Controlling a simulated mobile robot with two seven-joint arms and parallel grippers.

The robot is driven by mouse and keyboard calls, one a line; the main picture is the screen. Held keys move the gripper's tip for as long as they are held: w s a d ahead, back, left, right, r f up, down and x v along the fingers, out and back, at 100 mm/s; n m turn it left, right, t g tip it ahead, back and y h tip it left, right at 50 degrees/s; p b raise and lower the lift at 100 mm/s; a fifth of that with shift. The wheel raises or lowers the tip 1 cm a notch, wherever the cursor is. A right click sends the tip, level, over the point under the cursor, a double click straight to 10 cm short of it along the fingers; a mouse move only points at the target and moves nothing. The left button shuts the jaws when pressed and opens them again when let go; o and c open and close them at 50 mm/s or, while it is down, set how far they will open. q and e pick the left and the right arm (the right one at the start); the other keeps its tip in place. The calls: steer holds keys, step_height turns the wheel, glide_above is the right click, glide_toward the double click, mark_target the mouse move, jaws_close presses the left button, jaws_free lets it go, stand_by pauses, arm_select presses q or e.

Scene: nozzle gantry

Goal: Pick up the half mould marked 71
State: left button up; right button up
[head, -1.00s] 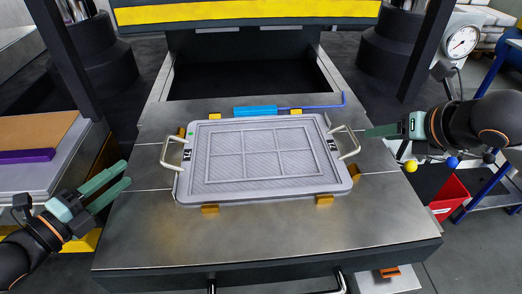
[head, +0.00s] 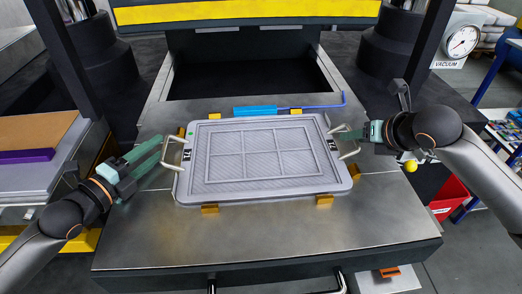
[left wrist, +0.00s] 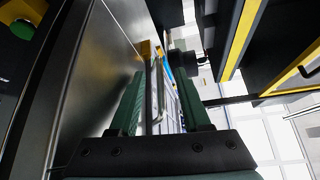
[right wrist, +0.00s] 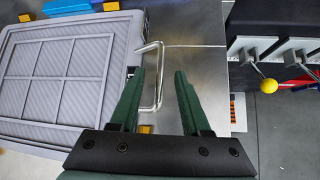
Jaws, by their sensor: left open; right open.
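The grey half mould (head: 264,189) lies flat on the metal table, with a ribbed, grid-like face and a metal handle at each end. Its markings are too small to read. My left gripper (head: 160,146) is open at the left handle (head: 173,154); in the left wrist view that handle (left wrist: 154,92) shows between the fingers. My right gripper (head: 348,136) is open at the right handle (head: 350,152). In the right wrist view that handle (right wrist: 158,78) lies in line with the gap between the fingers. Neither gripper is shut on a handle.
Yellow-brown blocks (head: 210,209) sit around the mould's edges. A blue tool (head: 256,111) with a long thin rod lies behind it. The front of the table (head: 260,235) is clear. A red bin (head: 449,197) and a yellow ball knob (head: 410,166) are at the right.

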arm_select(q)
steer(key=shift+x, duration=1)
arm_select(e)
steer(key=shift+x, duration=1)
arm_select(q)
steer(key=shift+c, duration=0.3)
arm_select(e)
steer(key=shift+c, duration=0.3)
arm_select(q)
jaws_close()
arm_select(e)
jaws_close()
arm_select(q)
steer(key=shift+r, duration=0.25)
arm_select(e)
steer(key=shift+w+r, duration=0.1)
steer(key=shift+r, duration=0.2)
